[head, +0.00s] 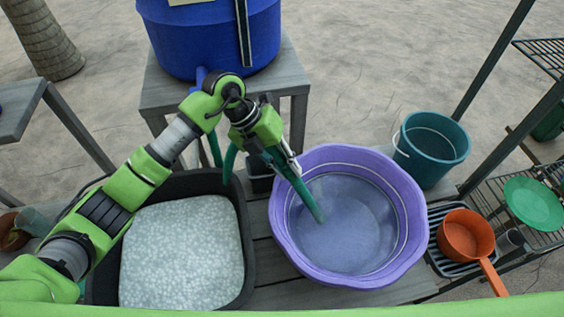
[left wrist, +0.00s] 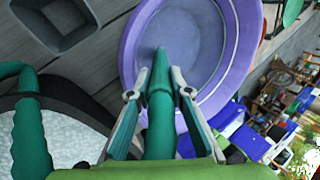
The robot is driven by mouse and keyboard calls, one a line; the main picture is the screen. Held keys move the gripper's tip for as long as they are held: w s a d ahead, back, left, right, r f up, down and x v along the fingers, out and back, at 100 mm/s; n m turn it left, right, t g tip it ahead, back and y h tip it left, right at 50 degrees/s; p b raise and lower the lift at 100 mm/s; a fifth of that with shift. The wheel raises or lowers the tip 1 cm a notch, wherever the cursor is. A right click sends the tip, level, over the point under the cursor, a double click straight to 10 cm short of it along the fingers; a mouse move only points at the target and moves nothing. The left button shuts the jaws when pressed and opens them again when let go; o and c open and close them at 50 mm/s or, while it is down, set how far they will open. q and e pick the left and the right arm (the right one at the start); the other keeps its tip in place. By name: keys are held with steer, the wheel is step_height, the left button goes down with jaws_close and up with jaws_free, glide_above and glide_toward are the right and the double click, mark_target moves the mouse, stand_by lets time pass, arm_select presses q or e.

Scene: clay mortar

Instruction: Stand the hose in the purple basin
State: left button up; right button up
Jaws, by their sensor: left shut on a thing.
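The purple basin (head: 285,236) stands on a grey slatted bench, and it also shows in the left wrist view (left wrist: 131,62). The green hose (head: 309,199) is held in my left gripper (head: 286,165), which is shut on it near its free end. That end points down and to the right, inside the basin's rim in the head view. In the left wrist view the hose (left wrist: 159,120) runs between the two fingers toward the basin. I cannot tell whether its tip touches the basin's floor. My right gripper is in neither view.
A black tub (head: 246,270) with pale foamy contents stands left of the basin. A blue barrel (head: 212,40) is behind on a stand. A teal bucket (head: 431,150) and an orange saucepan (head: 465,236) are to the right. A small dark square container (left wrist: 62,22) sits near the basin.

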mark_target(283, 160)
arm_select(q)
steer(key=shift+d+f, duration=0.1)
steer(key=shift+f, duration=0.05)
steer(key=o, duration=1)
steer(key=shift+o, duration=0.2)
steer(key=o, duration=0.8)
steer(key=shift+s, duration=0.1)
steer(key=p+v, duration=0.1)
steer(key=v, duration=0.1)
steer(key=p+v, duration=0.1)
steer(key=v, duration=0.1)
steer(key=p+v, duration=0.1)
steer(key=v, duration=0.1)
steer(key=shift+d+p, duration=0.25)
steer(key=shift+p, duration=0.15)
steer(key=shift+s+p+v, duration=0.1)
steer(key=shift+p+v, duration=0.55)
steer(key=shift+v, duration=0.6)
steer(key=shift+s+p+v, duration=0.15)
steer(key=shift+p+v, duration=0.45)
steer(key=shift+v, duration=0.6)
steer(key=shift+w+d, duration=0.1)
steer(key=shift+d, duration=0.05)
